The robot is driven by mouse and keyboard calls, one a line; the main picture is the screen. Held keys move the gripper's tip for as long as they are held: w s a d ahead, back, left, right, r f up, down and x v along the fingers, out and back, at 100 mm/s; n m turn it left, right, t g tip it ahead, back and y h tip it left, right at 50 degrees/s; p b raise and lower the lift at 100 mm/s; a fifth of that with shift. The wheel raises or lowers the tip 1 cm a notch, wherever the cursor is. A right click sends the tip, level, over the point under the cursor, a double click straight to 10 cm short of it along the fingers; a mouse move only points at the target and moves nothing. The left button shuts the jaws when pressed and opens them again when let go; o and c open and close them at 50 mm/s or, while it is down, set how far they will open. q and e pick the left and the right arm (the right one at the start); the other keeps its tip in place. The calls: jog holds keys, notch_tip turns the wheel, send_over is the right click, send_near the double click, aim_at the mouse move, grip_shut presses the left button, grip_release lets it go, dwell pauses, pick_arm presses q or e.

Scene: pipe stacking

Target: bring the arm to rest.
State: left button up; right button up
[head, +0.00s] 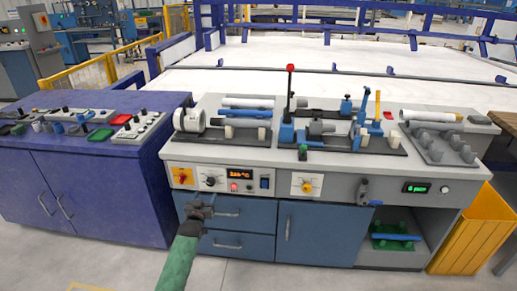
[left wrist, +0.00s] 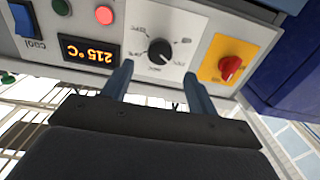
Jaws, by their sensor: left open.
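My left gripper (head: 199,206) is in front of the workbench's blue drawers in the head view, below the control panel. Its arm comes up from the bottom of the picture. In the left wrist view its two blue-grey fingers (left wrist: 158,88) are spread apart with nothing between them. Past them is the grey control panel with a black dial (left wrist: 159,52), a red knob on a yellow plate (left wrist: 230,68) and a lit display (left wrist: 84,49). I cannot tell whether the fingers touch the panel. My right gripper is in neither view.
The workbench top holds a heating fixture (head: 189,121), clamps with a red-tipped lever (head: 290,69), white pipes (head: 248,103) and a grey rack (head: 440,146). A blue cabinet (head: 100,190) stands at the left. A yellow bin (head: 474,228) stands at the right. Floor in front is clear.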

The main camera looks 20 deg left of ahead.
pick_arm(q)
notch_tip(320, 180, down, 4)
jog(key=s+d+g+h, duration=0.1)
jog(key=s+g, duration=0.1)
jog(key=g, duration=0.2)
jog(key=s+d+r+m+g+h+p, duration=0.1)
jog(key=s+d+r+m+g, duration=0.15)
jog(key=s+d, duration=0.65)
jog(key=s+d+r+m+g+h, duration=0.1)
jog(key=s+d+r+g+h, duration=0.2)
jog(key=s+d, duration=0.6)
jog(key=s+d+r+m+g+p, duration=0.2)
jog(key=s+d+g, duration=0.2)
jog(key=s+d, duration=1.15)
jog(key=s+d+f+g, duration=0.1)
jog(key=s, duration=0.5)
jog(key=s+d+f+h, duration=0.1)
jog(key=s+f, duration=0.1)
jog(key=s, duration=0.3)
jog(key=shift+s+d+f+g+p, duration=0.25)
jog(key=shift+s+f+g+p, duration=0.05)
jog(key=shift+s+g+p, duration=0.1)
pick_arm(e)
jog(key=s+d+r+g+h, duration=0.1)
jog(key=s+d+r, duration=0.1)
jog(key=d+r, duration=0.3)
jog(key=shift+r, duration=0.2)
